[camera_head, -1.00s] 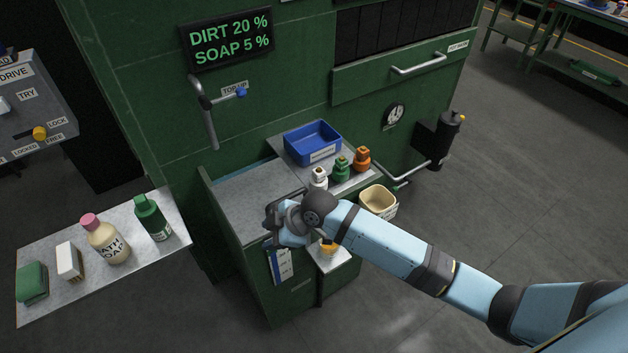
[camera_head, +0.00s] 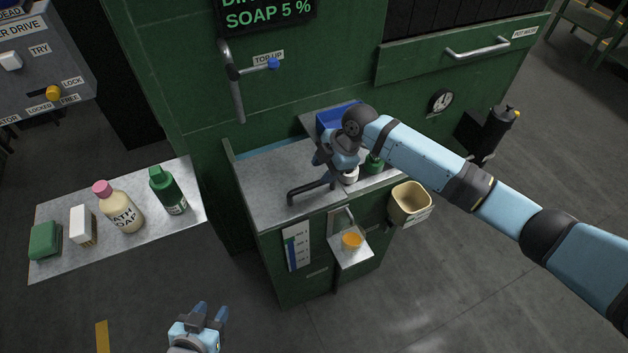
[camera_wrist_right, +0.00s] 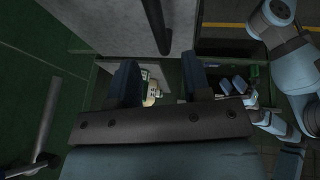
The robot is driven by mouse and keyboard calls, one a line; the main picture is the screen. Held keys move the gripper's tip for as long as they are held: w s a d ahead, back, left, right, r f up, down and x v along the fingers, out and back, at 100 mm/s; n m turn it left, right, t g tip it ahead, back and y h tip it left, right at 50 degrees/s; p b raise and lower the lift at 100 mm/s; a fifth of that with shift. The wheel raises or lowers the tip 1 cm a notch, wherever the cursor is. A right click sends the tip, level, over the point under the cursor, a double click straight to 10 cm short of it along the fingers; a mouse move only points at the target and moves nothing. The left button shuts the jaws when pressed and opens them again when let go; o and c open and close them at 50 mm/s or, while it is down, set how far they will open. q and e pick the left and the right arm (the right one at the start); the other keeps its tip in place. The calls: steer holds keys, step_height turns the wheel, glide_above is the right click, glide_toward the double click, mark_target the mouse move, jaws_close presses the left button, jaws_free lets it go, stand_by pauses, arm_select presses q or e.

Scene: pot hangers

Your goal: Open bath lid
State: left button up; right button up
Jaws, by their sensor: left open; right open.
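The bath lid (camera_head: 270,190) is a flat grey panel on the green bath cabinet, with a dark bar handle (camera_head: 305,192) near its front. A narrow blue-teal strip (camera_head: 275,156) shows along the lid's back edge. My right gripper (camera_head: 328,160) is above the lid's right part, close to the handle's right end; I cannot tell if they touch. In the right wrist view its fingers (camera_wrist_right: 160,78) are apart with nothing between them, and the dark handle bar (camera_wrist_right: 157,25) shows beyond. My left gripper (camera_head: 211,310) is open and empty, low in front of the cabinet.
A side shelf (camera_head: 75,210) at left holds a sponge, a brush and bottles. A blue bin (camera_head: 335,115) and small bottles stand right of the lid, partly hidden by my arm.

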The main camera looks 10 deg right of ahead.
mark_target(312, 185)
steer(key=x, duration=0.6)
steer(key=shift+a+f, duration=0.1)
steer(key=shift+f, duration=0.2)
steer(key=shift+r, duration=0.1)
jaws_close()
